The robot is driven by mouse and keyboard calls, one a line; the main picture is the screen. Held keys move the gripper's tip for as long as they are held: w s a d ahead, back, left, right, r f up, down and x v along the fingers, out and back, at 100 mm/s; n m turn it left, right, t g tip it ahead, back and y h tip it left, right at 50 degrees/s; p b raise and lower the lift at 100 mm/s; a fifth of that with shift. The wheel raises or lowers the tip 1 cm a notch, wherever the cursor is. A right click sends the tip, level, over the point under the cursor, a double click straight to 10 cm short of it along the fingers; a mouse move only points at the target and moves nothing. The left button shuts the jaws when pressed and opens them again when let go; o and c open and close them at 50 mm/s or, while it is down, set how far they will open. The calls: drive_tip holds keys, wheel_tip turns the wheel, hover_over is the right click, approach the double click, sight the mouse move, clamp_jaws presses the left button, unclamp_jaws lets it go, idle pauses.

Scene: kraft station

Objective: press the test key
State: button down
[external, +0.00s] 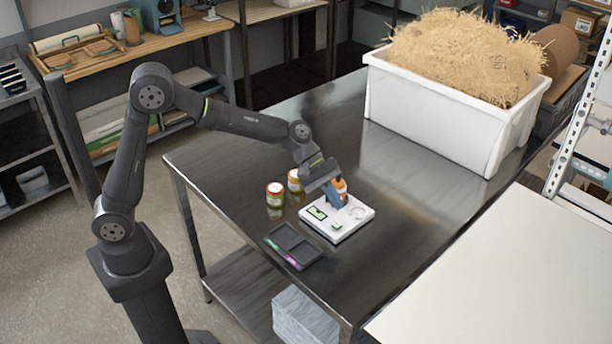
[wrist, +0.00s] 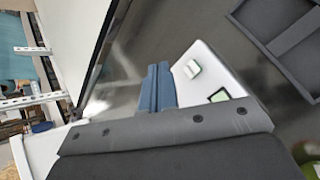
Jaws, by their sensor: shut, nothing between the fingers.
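My gripper (external: 336,204) points down over the back part of the tester, behind the key. Its blue fingers (wrist: 159,68) are shut together and empty, beside the key and apart from it. I cannot tell whether the fingertips touch the tester.
A dark compartment tray (external: 293,246) lies in front of the tester. A red-and-green can (external: 274,195) and a yellowish can (external: 295,180) stand left of it. Something orange (external: 341,185) is partly hidden behind my gripper. A white bin of straw (external: 440,108) stands at the back.

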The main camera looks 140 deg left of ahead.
drive_tip(key=shift+f, duration=2.25)
drive_tip(key=shift+f, duration=0.15)
drive_tip(key=shift+f, duration=0.25)
drive_tip(key=shift+f, duration=0.4)
idle(0.8)
drive_tip(key=shift+r, duration=0.85)
drive_tip(key=shift+r, duration=2.5)
drive_tip(key=shift+f, duration=0.1)
